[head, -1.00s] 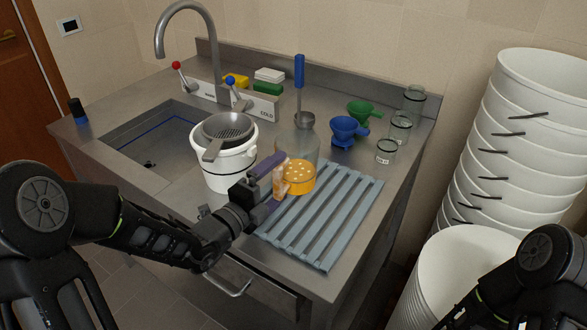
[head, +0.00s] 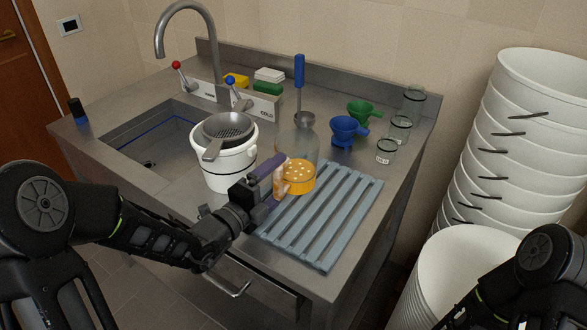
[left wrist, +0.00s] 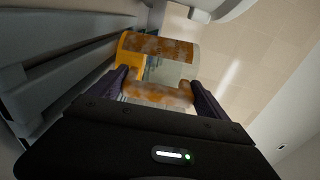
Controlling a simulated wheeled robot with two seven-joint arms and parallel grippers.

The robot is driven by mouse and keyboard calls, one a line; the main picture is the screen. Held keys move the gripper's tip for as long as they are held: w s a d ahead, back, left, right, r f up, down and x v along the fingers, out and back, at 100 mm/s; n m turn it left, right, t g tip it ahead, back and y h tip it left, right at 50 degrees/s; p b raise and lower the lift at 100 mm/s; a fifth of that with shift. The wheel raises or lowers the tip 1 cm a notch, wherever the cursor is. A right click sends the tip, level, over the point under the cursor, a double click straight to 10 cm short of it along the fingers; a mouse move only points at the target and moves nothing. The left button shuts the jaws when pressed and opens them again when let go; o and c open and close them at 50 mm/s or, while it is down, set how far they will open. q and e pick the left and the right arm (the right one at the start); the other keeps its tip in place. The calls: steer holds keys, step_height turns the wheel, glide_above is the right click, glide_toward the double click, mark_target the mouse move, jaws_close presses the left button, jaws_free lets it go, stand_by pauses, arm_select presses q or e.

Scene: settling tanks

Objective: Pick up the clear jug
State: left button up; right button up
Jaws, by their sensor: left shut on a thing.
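My right gripper is not in view.
A white bucket (head: 229,170) with a strainer (head: 228,127) on top stands left of the gripper. Blue (head: 345,128) and green (head: 363,110) funnels and clear glasses (head: 386,151) stand behind the rack (head: 325,215). Stacked white buckets (head: 515,150) stand at the right.

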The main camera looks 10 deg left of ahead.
arm_select(q)
steer(key=shift+c, duration=0.8)
steer(key=shift+r, duration=0.1)
step_height(320, 180, up, 10)
steer(key=shift+f+p, duration=0.1)
steer(key=shift+p, duration=0.25)
